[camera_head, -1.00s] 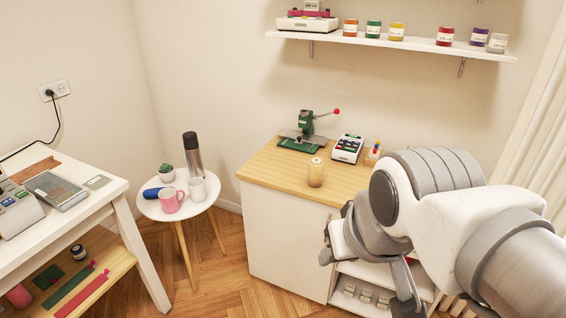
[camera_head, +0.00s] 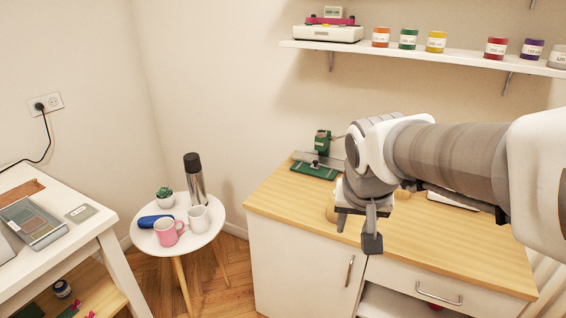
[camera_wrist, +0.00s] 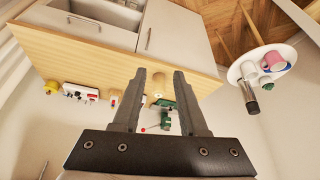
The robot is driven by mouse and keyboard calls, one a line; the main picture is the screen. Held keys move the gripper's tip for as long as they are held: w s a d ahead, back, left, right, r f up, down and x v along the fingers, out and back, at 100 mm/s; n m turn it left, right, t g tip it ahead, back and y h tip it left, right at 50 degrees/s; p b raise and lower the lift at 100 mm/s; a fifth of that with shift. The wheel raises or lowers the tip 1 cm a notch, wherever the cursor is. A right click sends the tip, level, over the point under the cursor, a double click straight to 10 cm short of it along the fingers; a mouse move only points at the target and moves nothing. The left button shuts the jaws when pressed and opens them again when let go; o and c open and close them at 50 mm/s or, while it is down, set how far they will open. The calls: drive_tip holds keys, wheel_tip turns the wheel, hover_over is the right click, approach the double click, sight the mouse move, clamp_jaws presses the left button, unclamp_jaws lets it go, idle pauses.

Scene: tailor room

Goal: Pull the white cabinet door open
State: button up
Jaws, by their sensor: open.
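The white cabinet door (camera_head: 300,268) is the left front panel of the wooden-topped cabinet and looks shut. Its upright metal handle (camera_head: 349,270) is near the door's right edge. In the wrist view, the picture is turned over, and the door (camera_wrist: 182,38) and its handle (camera_wrist: 149,38) show at the top. My gripper (camera_head: 357,232) is open and empty, fingers down, above the front part of the countertop in the head view. In the wrist view its fingertips (camera_wrist: 160,74) lie across the wooden top, apart from the handle.
A drawer with a bar handle (camera_head: 438,293) is right of the door, above an open shelf. A green press (camera_head: 318,160) stands on the countertop (camera_head: 280,195). A round side table (camera_head: 207,235) with mugs and a flask is left. A wall shelf (camera_head: 440,55) holds jars.

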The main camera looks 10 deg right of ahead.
drive_tip(key=w+d+f+m+g+h+b, duration=0.1)
drive_tip(key=w+d+f+m+b, duration=0.25)
drive_tip(key=w+f, duration=0.7)
drive_tip(key=m+b, duration=0.2)
drive_tip(key=b, duration=0.1)
approach(350, 267)
drive_tip(key=shift+g+h, duration=0.3)
drive_tip(key=shift+h, duration=0.1)
drive_tip(key=b+x, duration=0.1)
drive_tip(key=x, duration=0.2)
drive_tip(key=b+x, duration=0.1)
drive_tip(key=x, duration=0.3)
drive_tip(key=b+x, duration=0.1)
drive_tip(key=x, duration=0.3)
drive_tip(key=shift+w+a+f, duration=0.15)
drive_tip(key=shift+w+a, duration=0.15)
clamp_jaws()
